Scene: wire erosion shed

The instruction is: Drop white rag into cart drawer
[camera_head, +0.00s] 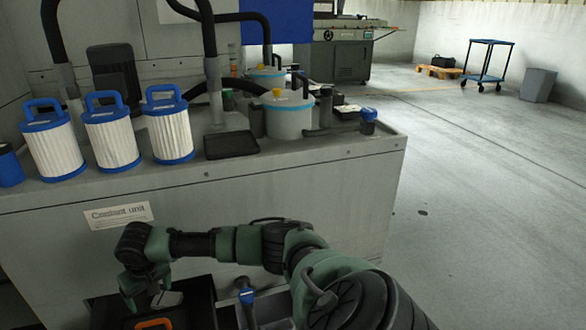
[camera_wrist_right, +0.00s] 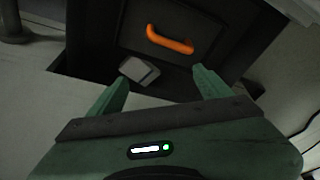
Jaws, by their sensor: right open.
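A small pale grey-white piece, which looks like the white rag (camera_head: 167,298), lies by the dark cart drawer (camera_head: 196,294) at the bottom of the head view. In the right wrist view, the rag (camera_wrist_right: 139,71) is just beyond my fingertips, towards the left one, below the orange handle (camera_wrist_right: 170,41) on a dark panel. I cannot tell whether it rests inside the drawer or on a surface by it. My right gripper (camera_head: 146,290) points down over this spot; in the wrist view its fingers (camera_wrist_right: 160,80) are apart with nothing clamped between them. My left gripper is out of view.
The grey coolant unit (camera_head: 300,185) stands right behind my arm. It carries white filters with blue handles (camera_head: 110,140), a black tray (camera_head: 230,145) and hoses.

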